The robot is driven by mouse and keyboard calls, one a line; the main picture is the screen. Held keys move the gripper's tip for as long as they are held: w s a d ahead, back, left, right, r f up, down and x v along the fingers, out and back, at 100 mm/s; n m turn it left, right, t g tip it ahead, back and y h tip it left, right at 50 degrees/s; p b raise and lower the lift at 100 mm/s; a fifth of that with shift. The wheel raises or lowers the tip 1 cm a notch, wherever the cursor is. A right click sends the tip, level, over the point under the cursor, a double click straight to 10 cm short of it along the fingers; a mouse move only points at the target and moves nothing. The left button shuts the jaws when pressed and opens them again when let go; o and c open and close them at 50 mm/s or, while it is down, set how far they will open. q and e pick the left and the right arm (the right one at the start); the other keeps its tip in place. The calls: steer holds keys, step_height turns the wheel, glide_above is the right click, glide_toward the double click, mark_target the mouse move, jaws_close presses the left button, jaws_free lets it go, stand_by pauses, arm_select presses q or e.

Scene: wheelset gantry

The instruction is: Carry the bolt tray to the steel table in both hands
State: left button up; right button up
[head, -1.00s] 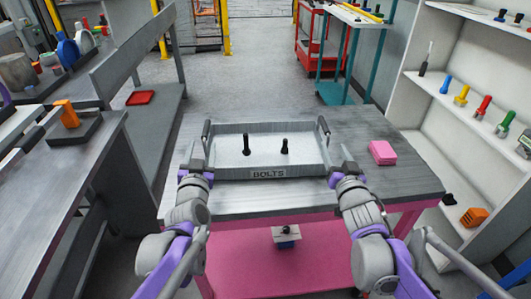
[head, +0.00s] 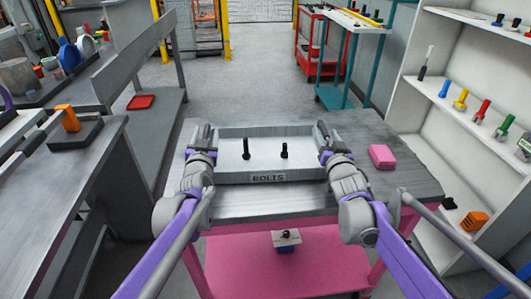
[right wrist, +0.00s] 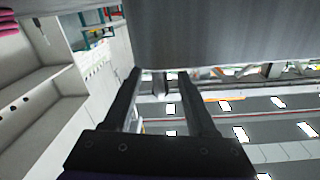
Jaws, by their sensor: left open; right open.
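The bolt tray (head: 231,178) is a shallow grey tray marked BOLTS, lying flat on a grey-topped table with a pink frame (head: 245,207). Two dark bolts, a left one (head: 246,150) and a right one (head: 284,151), stand upright in it. My left gripper (head: 205,133) is open at the tray's left end and hides the handle there. My right gripper (head: 325,135) is open at the right end, covering that handle.
A pink block (head: 381,157) lies right of the tray. A white shelf unit (head: 440,110) with coloured bolts stands on the right. Grey benches, one with an orange-handled item (head: 67,118), line the left. Open floor (head: 250,70) lies beyond the table.

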arm_select(q)
steer(key=shift+w, duration=0.75)
arm_select(e)
steer(key=shift+w+a, duration=0.1)
steer(key=shift+w, duration=0.65)
arm_select(q)
steer(key=shift+c, duration=0.2)
arm_select(e)
steer(key=shift+c, duration=0.2)
arm_select(q)
jaws_close()
arm_select(e)
jaws_close()
arm_select(q)
steer(key=shift+a, duration=0.1)
